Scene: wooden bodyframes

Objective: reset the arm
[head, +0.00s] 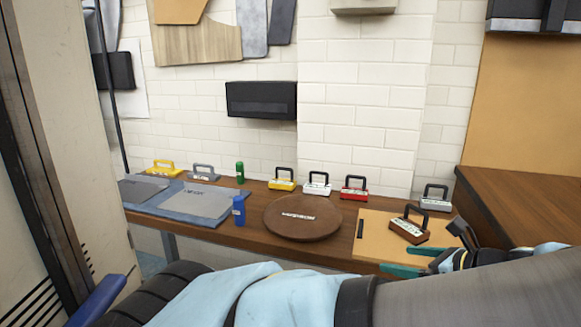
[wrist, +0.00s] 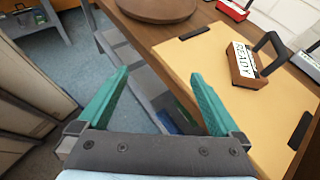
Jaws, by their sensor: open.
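My gripper (head: 412,262) is at the right of the head view, by the front edge of the tan board (head: 372,227) on the wooden table. In the wrist view my gripper (wrist: 160,95) shows two green fingers spread wide apart, with nothing between them. A brown block with a black handle and a white label (head: 409,230) sits on the tan board. In the wrist view the label of this block (wrist: 243,65) reads READY, and it stands apart from the fingers. My arm fills the bottom of the head view and hides part of the table's front.
A round brown board (head: 303,216) and a grey-blue tray (head: 165,210) lie on the table. A blue bottle (head: 239,211) and a green bottle (head: 240,172) stand near the tray. Several handled blocks line the back. A pale panel (head: 55,120) stands at left.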

